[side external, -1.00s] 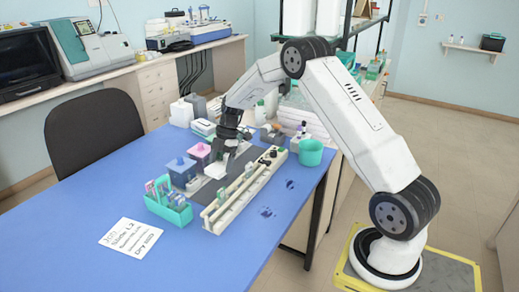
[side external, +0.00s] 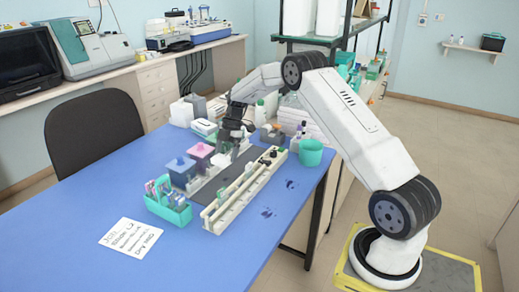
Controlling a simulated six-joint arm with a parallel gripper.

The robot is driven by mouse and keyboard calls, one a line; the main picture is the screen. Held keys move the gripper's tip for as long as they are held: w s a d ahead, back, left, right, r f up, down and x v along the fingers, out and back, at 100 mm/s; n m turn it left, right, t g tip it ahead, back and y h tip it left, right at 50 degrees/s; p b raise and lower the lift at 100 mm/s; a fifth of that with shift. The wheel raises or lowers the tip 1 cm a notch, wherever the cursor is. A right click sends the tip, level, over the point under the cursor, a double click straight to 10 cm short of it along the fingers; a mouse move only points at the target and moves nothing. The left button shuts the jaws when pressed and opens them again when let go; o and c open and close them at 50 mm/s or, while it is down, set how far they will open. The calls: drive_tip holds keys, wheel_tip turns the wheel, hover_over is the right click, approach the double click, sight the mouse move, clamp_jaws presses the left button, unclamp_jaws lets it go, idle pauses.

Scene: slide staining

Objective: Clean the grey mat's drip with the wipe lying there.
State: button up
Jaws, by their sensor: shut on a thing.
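The grey mat (side external: 206,188) lies on the blue table between the coloured jars and the long pale rail. My gripper (side external: 229,152) is over the far end of the mat, pointing down. It is shut on the wipe (side external: 222,160), which shows only as a small pale patch below the fingers, largely hidden by them. I cannot tell whether the wipe touches the mat. A drip on the mat cannot be made out at this size.
A blue jar (side external: 182,171) and a pink jar (side external: 201,155) stand left of the mat. A teal rack (side external: 170,210) is in front, the rail (side external: 240,190) to the right, and a teal cup (side external: 311,153) beyond it. Dark spots (side external: 267,212) mark the table.

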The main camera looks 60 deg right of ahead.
sight(234, 173)
drive_tip(key=shift+w+d, duration=0.15)
drive_tip(key=shift+d, duration=0.5)
drive_tip(key=shift+f, duration=0.1)
drive_tip(key=shift+f, duration=3.65)
drive_tip(key=shift+d+f, duration=0.2)
drive_tip(key=shift+f, duration=0.05)
drive_tip(key=shift+d+f, duration=0.1)
drive_tip(key=shift+d, duration=1.55)
drive_tip(key=shift+a, duration=2)
wheel_tip(234, 173, up, 8)
